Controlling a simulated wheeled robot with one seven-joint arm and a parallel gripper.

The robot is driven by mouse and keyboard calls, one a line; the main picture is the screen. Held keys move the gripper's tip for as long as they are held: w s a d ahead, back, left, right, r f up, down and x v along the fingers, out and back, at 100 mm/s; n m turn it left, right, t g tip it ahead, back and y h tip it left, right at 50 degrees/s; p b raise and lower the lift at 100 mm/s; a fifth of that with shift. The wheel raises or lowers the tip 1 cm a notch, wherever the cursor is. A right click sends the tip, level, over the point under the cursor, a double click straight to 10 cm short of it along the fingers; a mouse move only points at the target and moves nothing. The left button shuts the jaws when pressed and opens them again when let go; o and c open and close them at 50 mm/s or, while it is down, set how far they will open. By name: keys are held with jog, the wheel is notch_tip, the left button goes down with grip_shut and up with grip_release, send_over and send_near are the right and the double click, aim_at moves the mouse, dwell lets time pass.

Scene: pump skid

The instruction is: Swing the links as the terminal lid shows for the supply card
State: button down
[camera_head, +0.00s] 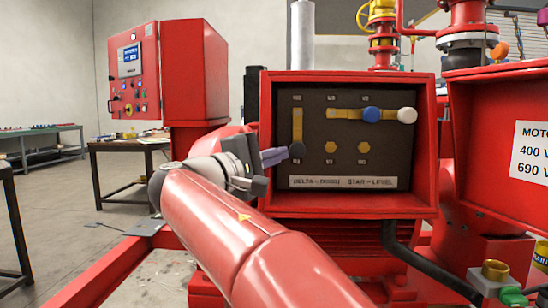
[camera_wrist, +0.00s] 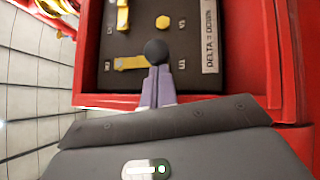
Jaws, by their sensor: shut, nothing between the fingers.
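The open red terminal box (camera_head: 353,205) holds a dark board (camera_head: 345,170). A brass link (camera_head: 297,125) stands vertically at left with its black knob (camera_head: 296,149) at the lower end. Level brass strips carry a blue knob (camera_head: 371,115) and a white knob (camera_head: 407,115). A strip reads "DELTA = DOWN STAR = LEVEL" (camera_head: 345,183). The lid card (camera_head: 532,152) shows "400 V" and "690 V"; its right side is cut off. My gripper (camera_head: 281,154) is shut with its tips at the black knob. In the wrist view the fingers (camera_wrist: 157,72) meet that knob; contact is unclear.
Two bare brass hex studs (camera_head: 347,147) sit below the level links. The box's red rim surrounds the board. A red control cabinet (camera_head: 195,70) stands behind at left, above a table (camera_head: 125,146). A black hose (camera_head: 430,265) runs below the box at right.

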jog(key=shift+d+f+n+t+b, duration=0.25)
jog(key=shift+n+t+b, duration=0.05)
jog(key=shift+b, duration=0.05)
jog(key=d+n+b, duration=0.1)
jog(key=f+n+t+b, duration=0.1)
jog(key=b, duration=0.1)
jog(key=shift+d+h, duration=0.3)
jog(key=shift+d, duration=0.05)
jog(key=shift+s+d+f+n+t+b, duration=0.1)
jog(key=shift+d+f+n+t+b, duration=0.05)
jog(key=shift+d+n+t+b, duration=0.75)
jog(key=d+n+t+b, duration=0.2)
jog(key=n+b, duration=0.1)
jog(key=shift+n, duration=0.3)
jog(key=n+t+y, duration=0.1)
jog(key=d+n+t+y+b, duration=0.1)
jog(key=shift+d+r+n+b, duration=0.15)
jog(key=shift+r+n+b, duration=0.15)
jog(key=shift+r+n, duration=0.1)
jog(key=d+r+b, duration=0.1)
jog(key=d+r, duration=0.3)
jog(key=d, duration=0.1)
jog(key=shift+r+b, duration=0.3)
jog(key=shift+r, duration=0.1)
jog(key=shift+s, duration=0.1)
